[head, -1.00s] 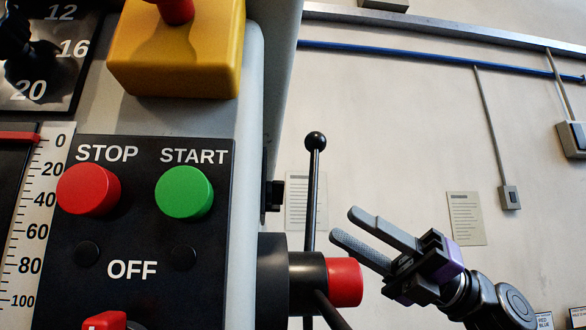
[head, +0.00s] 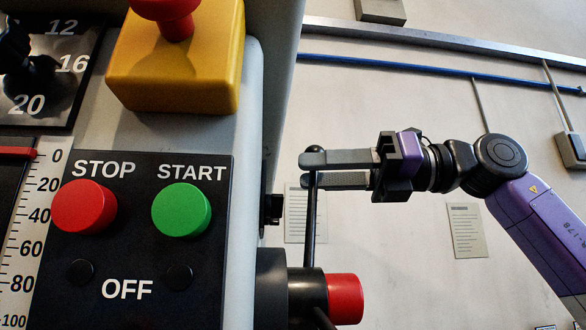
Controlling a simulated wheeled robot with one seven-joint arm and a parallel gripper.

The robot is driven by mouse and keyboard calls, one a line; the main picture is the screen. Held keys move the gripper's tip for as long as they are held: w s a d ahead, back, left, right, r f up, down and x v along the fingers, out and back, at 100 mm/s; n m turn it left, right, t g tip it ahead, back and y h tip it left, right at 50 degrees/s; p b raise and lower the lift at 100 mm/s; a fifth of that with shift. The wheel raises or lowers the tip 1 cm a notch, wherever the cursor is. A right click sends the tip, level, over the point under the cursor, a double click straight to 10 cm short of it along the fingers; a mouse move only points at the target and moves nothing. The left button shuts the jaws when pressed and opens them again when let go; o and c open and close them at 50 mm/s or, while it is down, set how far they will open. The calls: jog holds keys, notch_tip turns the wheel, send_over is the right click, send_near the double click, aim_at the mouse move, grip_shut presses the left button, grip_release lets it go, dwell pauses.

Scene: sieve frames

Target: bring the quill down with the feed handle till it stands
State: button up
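The feed handle is a black hub (head: 300,288) with a red end cap (head: 345,298) on the machine's right side. One thin black spoke (head: 309,228) stands nearly upright from it; another points down towards the lower edge. Contact cannot be told. The red depth pointer (head: 18,153) stands at 0 on the scale (head: 30,230). The quill itself is not in view.
The panel (head: 130,240) carries a red STOP button (head: 84,206), a green START button (head: 182,210) and the word OFF. A yellow box (head: 175,65) with a red button sits above.

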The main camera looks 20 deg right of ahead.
jog(key=shift+x, duration=1.9)
grip_shut()
